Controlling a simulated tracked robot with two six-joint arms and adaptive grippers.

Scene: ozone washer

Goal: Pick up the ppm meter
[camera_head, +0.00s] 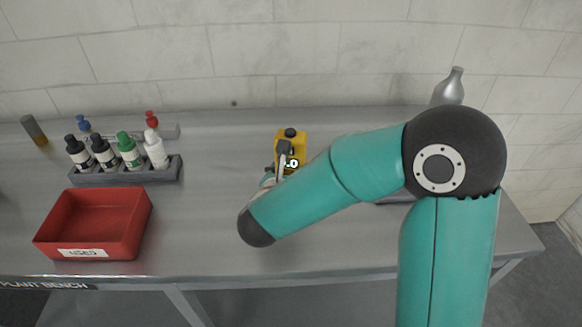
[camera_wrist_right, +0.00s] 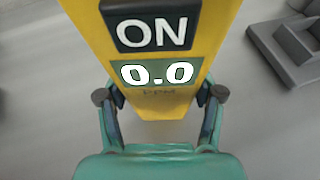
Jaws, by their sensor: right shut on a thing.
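The ppm meter (camera_head: 299,139) is a yellow box with a black knob on top, near the middle of the bench in the head view. In the right wrist view the ppm meter (camera_wrist_right: 158,104) fills the upper middle, with an "ON" label and a display reading 0.0. My right gripper (camera_head: 284,158) is at the meter, partly hidden by my own arm. In the wrist view its fingers (camera_wrist_right: 160,108) stand on both sides of the meter's lower part and are shut on it. I cannot tell whether the meter touches the bench. My left gripper is not in view.
A red tray (camera_head: 140,227) sits at the left front. Behind it a grey rack (camera_head: 125,177) holds several dropper bottles. A dark cylinder (camera_head: 34,130) stands far left, and a silver bottle (camera_head: 449,88) at the back right. The bench (camera_head: 200,240) is clear between tray and meter.

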